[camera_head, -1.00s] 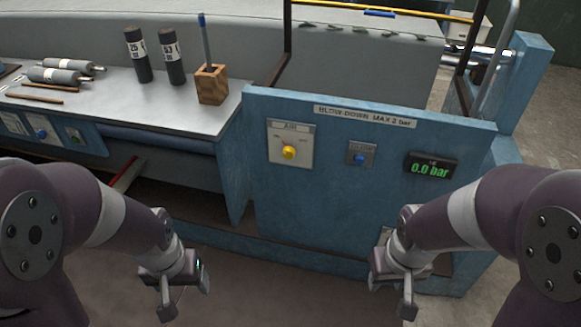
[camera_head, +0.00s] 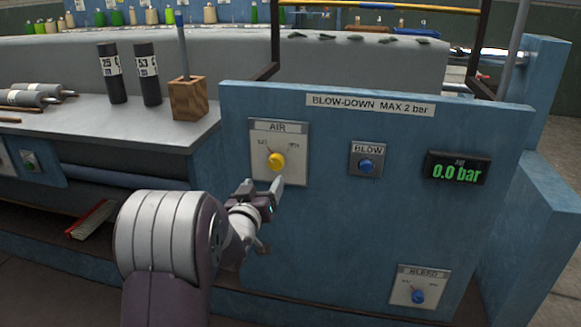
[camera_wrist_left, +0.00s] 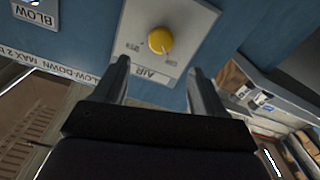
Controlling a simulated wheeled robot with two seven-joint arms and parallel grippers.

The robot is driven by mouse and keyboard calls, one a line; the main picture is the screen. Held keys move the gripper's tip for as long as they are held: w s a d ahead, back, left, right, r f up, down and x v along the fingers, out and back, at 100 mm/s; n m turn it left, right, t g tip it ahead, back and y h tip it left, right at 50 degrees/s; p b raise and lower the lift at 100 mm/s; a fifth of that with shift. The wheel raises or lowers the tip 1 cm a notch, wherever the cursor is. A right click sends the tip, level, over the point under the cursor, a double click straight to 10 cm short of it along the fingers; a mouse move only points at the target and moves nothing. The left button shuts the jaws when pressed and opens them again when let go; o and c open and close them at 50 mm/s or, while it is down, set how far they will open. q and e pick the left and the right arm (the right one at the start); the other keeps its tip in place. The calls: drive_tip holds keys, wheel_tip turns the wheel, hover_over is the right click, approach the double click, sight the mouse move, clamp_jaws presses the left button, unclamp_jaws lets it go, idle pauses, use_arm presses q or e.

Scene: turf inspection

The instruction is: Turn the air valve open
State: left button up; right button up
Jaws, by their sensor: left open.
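The air valve is a round yellow knob (camera_head: 277,161) on a pale plate marked AIR (camera_head: 293,178), on the blue panel. The gauge (camera_head: 458,169) reads 0.0 bar. My left gripper (camera_head: 275,203) is in front of the panel, just below the knob. In the left wrist view the knob (camera_wrist_left: 160,40) shows beyond and between the two spread fingers of my left gripper (camera_wrist_left: 160,82). The gripper is open and empty, apart from the knob. My right gripper is out of view.
A blue BLOW button (camera_head: 366,166) sits right of the knob, and a blue BLEED knob (camera_head: 418,296) lower right. A sign (camera_head: 370,105) reads BLOW-DOWN MAX 2 bar. A wooden block (camera_head: 188,98) and two dark cylinders (camera_head: 147,75) stand on the bench at left.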

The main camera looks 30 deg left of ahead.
sight(275, 165)
use_arm(q)
drive_tip(key=b+x, duration=0.2)
drive_tip(key=x, duration=0.8)
drive_tip(key=shift+w+a+f, duration=0.15)
drive_tip(key=shift+w, duration=0.45)
drive_tip(key=c, duration=1.1)
